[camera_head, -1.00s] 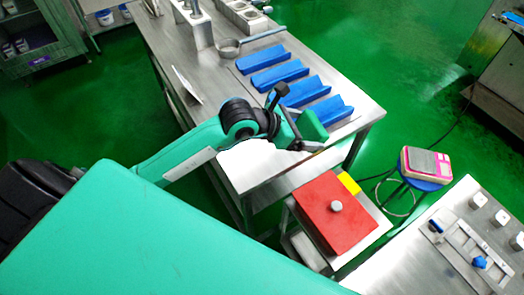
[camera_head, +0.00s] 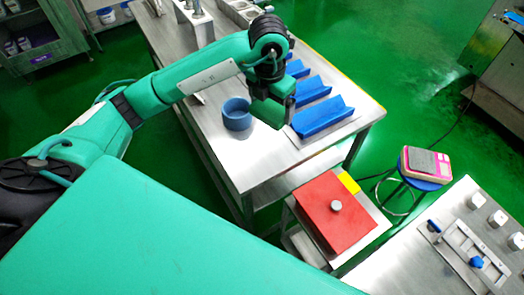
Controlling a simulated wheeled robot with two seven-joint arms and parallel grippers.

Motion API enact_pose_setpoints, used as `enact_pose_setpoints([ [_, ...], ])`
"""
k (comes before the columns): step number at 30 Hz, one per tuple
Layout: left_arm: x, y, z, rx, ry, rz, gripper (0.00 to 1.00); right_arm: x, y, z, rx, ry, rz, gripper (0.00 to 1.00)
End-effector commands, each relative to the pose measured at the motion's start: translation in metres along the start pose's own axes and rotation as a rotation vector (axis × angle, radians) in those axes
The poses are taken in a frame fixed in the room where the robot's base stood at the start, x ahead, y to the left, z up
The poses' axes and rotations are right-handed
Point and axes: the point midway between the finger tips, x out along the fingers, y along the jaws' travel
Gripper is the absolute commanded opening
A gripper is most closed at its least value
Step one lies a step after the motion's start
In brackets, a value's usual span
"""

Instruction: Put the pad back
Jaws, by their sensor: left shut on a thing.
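Several blue trough-shaped pads lie side by side on the steel table, the nearest pad (camera_head: 322,117) at the right front and another pad (camera_head: 310,88) behind it. My left gripper (camera_head: 277,112) points down over the table at the near-left ends of these pads. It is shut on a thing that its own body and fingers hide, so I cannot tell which. I cannot tell whether it touches the nearest pad. My right gripper is not in view.
A blue round cup (camera_head: 237,114) stands on the table (camera_head: 245,165) left of my gripper. A red box (camera_head: 336,212) with a knob is in front. A pink scale (camera_head: 425,163) sits on a blue stool at the right. The table's front corner is clear.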

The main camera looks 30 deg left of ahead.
Motion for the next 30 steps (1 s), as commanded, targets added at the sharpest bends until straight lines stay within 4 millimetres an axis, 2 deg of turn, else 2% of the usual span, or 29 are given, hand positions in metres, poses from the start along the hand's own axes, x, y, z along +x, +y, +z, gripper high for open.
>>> enact_pose_setpoints([
  [1, -0.007, 0.009, -0.001, -0.027, 0.023, 0.003, 0.69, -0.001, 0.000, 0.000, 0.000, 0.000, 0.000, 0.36],
  [4, -0.015, 0.018, -0.004, -0.063, 0.055, 0.003, 0.69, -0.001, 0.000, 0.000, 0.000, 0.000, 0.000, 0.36],
  [8, -0.011, 0.022, -0.007, -0.081, 0.075, 0.001, 0.69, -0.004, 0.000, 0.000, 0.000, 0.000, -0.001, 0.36],
  [11, 0.007, 0.022, -0.009, -0.081, 0.079, 0.001, 0.69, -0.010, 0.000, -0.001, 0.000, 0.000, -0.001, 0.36],
  [21, 0.097, 0.021, -0.017, -0.080, 0.078, 0.000, 0.69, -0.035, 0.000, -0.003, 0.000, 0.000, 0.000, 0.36],
  [24, 0.117, 0.021, -0.018, -0.080, 0.076, 0.000, 0.69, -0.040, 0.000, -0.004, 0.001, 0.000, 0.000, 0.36],
  [30, 0.138, 0.022, -0.018, -0.079, 0.071, 0.000, 0.69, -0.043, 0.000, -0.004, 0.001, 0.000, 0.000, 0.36],
])
